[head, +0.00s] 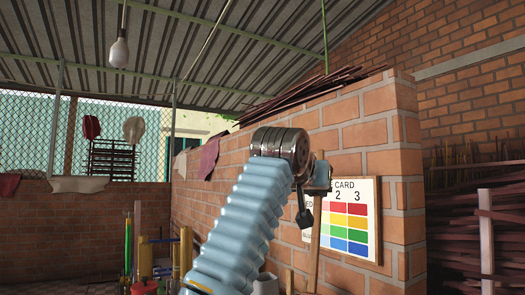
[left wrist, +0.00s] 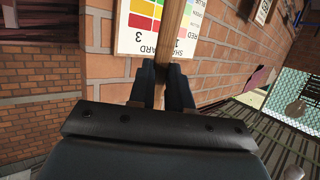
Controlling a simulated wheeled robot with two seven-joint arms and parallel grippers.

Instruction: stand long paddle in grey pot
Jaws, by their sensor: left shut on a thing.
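My left gripper (head: 318,180) is raised in front of the brick wall, at the end of my blue-sleeved arm. It is shut on the long paddle (head: 316,243), a pale wooden shaft that hangs close to upright below the jaws. In the left wrist view the dark fingers (left wrist: 162,78) close around the wooden shaft (left wrist: 173,35), which runs past them to the top edge. The paddle's lower end is cut off by the head view's bottom edge. A grey rounded thing (head: 265,284), perhaps the grey pot, shows partly at the bottom edge beside my sleeve. My right gripper is not in view.
A card with coloured rows (head: 349,220) is on the brick wall (head: 385,150) behind the paddle. Yellow and other upright equipment (head: 145,255) stands at the lower left. Stacked dark sticks (head: 465,235) fill the right side. A bulb (head: 119,52) hangs at the upper left.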

